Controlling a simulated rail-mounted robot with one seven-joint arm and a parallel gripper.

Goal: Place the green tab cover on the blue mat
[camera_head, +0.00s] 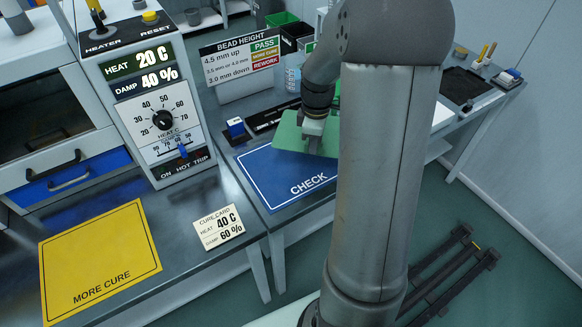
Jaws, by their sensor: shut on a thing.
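The green tab cover (289,133) is a flat pale green plate at the top right of the blue mat. My gripper (311,143) is shut on it, with the fingers pointing down. The blue mat (272,178), labelled CHECK, lies on the grey bench below the plate. The plate overlaps the mat's upper right part in this view. I cannot tell whether the plate touches the mat or hangs above it. My arm hides the right side of the mat and part of the plate.
A yellow MORE CURE mat (100,262) and a cure card (218,227) lie on the left bench. The heater unit (146,95) stands behind them. A bead height sign (240,58) and a small blue-and-white block (236,128) are behind the blue mat. Its left part is clear.

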